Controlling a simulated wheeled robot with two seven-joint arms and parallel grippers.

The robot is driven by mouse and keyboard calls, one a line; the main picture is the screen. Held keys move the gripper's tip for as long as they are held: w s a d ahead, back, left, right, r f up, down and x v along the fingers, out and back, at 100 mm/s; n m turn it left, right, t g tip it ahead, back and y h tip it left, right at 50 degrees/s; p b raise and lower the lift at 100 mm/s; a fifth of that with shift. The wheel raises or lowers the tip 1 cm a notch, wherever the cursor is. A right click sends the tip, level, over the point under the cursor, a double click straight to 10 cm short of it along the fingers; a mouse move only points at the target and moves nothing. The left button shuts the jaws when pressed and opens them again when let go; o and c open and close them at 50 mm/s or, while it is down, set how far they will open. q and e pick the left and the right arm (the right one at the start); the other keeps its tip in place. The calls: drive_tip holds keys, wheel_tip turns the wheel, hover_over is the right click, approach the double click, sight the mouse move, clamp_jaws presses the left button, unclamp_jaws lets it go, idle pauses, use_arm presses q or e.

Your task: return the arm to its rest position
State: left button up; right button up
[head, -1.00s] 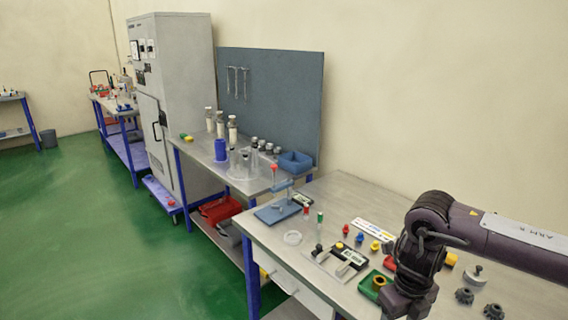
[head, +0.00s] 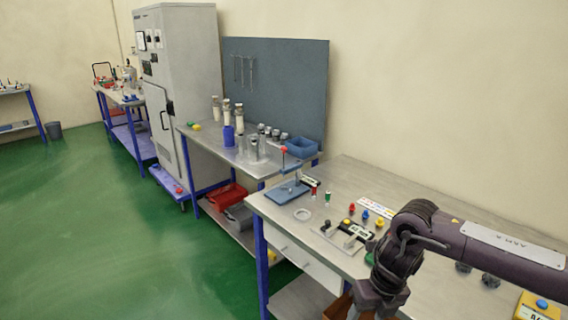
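My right arm (head: 500,246) comes in from the right edge, bent at a dark joint over the near workbench (head: 440,310). Its wrist (head: 385,283) hangs down at the bottom of the head view, in front of the bench's front edge in the picture. The fingertips are not clearly visible there, so I cannot tell whether this gripper is open or shut, or whether it holds anything. My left arm and gripper are not in view.
The near bench carries a blue stand (head: 287,192), a white ring (head: 303,214), a small fixture (head: 341,235), coloured knobs (head: 365,216) and a yellow button box (head: 537,307). A blue-legged bench with a blue bin (head: 301,147) and a grey cabinet (head: 190,100) stand beyond. The green floor (head: 110,220) at left is clear.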

drive_tip(key=w+a+f+m+t+y+b, duration=0.1)
drive_tip(key=w+a+f+m+y, duration=0.2)
drive_tip(key=a+f, duration=0.35)
drive_tip(key=w+a+f+m+t+y+b, duration=0.1)
drive_tip(key=a+f+m+y, duration=0.1)
drive_tip(key=a+f+m, duration=0.45)
wheel_tip(320, 180, down, 13)
drive_tip(key=s+m+t, duration=0.1)
drive_tip(key=m+t, duration=0.2)
drive_tip(key=m, duration=0.6)
drive_tip(key=s+d+f+m+h+b, duration=0.1)
drive_tip(key=s+d+f+m+h, duration=0.1)
drive_tip(key=s+d+f+m, duration=0.45)
drive_tip(key=s+d+f+m+h, duration=0.1)
drive_tip(key=s+d+f+m, duration=0.2)
drive_tip(key=s+f, duration=0.7)
drive_tip(key=s+d+f+m+g+h, duration=0.1)
drive_tip(key=s+f, duration=0.3)
drive_tip(key=s, duration=0.5)
drive_tip(key=s+d+f+m+g+h, duration=0.1)
drive_tip(key=s+d+f+m, duration=0.3)
drive_tip(key=s, duration=0.5)
drive_tip(key=s+d+f+m+g+h+b, duration=0.1)
drive_tip(key=s+f, duration=0.4)
drive_tip(key=s, duration=0.5)
drive_tip(key=shift+d+m+g+h, duration=0.5)
drive_tip(key=shift+d+m+g, duration=0.2)
drive_tip(key=shift+d+m, duration=0.3)
drive_tip(key=shift+s, duration=0.1)
